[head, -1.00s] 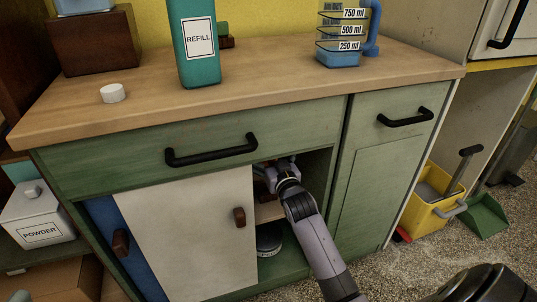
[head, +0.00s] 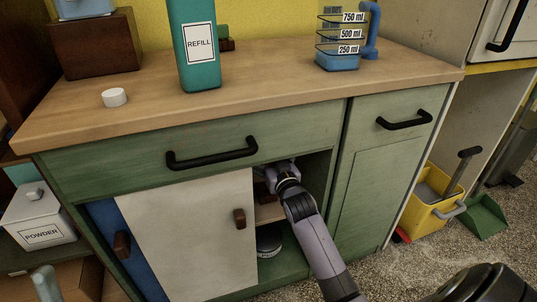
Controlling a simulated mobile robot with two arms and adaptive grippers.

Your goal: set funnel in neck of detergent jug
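A teal jug labelled REFILL (head: 199,65) stands upright on the wooden counter (head: 270,92). Its neck is cut off by the top of the picture. A small white cap (head: 114,97) lies to its left. I cannot make out a funnel. My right gripper (head: 279,176) reaches into the open gap of the green cabinet (head: 390,190), under the drawer and above an inner shelf. Its fingertips are hidden in shadow, so I cannot tell what they hold. A pale grey rounded stub (head: 46,284) shows at the bottom left; I cannot tell what it is. My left gripper cannot be identified.
A white sliding door (head: 190,235) covers the cabinet's left part. A round tin (head: 269,243) stands below the shelf. A measuring jug (head: 338,45) stands at the back right of the counter. A yellow bucket (head: 425,215) and green dustpan (head: 485,217) are on the floor.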

